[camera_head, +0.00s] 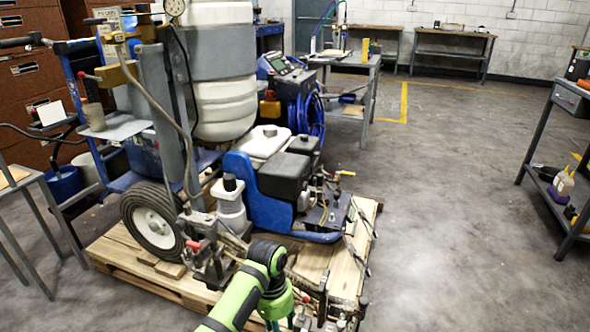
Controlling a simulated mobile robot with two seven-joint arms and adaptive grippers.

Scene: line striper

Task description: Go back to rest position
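The line striper (270,199) is a blue machine with a white tank, an engine and a black-tyred wheel (152,217). It stands on a wooden pallet (137,268) left of centre. One of my arms (243,292), green with black joints, enters at the bottom, left of centre. It bends in front of the pallet's front edge and turns down out of the frame. Its gripper does not show clearly; the bottom edge cuts off the arm's end. My other arm is not in view.
Metal parts of the machine (323,296) sit close to my arm at the pallet's front right. A shelf table (571,100) with bottles stands at the right. A small table (18,178) stands at the left. The grey floor (450,220) between is clear.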

